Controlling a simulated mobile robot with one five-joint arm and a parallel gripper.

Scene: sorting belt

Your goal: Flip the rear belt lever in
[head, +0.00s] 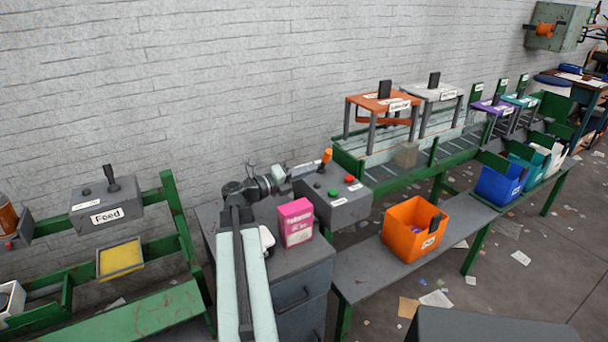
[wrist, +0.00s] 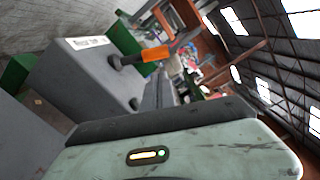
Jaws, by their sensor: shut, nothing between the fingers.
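The lever with an orange handle (head: 327,155) stands on top of a grey control box (head: 345,208). In the wrist view, its orange handle (wrist: 155,54) sticks out from a dark pivot on the grey box (wrist: 88,85), beside a white label whose text is too blurred to read surely. My gripper (head: 314,165) is shut and empty, right by the lever on its left side in the head view. In the wrist view, my dark fingers (wrist: 160,92) point at the space just below the handle. I cannot tell whether they touch it.
The control box carries a red button (head: 349,178) and a green button (head: 332,192). A pink box (head: 296,222) stands on the grey cabinet (head: 285,262) in front of my arm. An orange bin (head: 405,235) sits on the bench to the right. The Feed box (head: 106,206) is at left.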

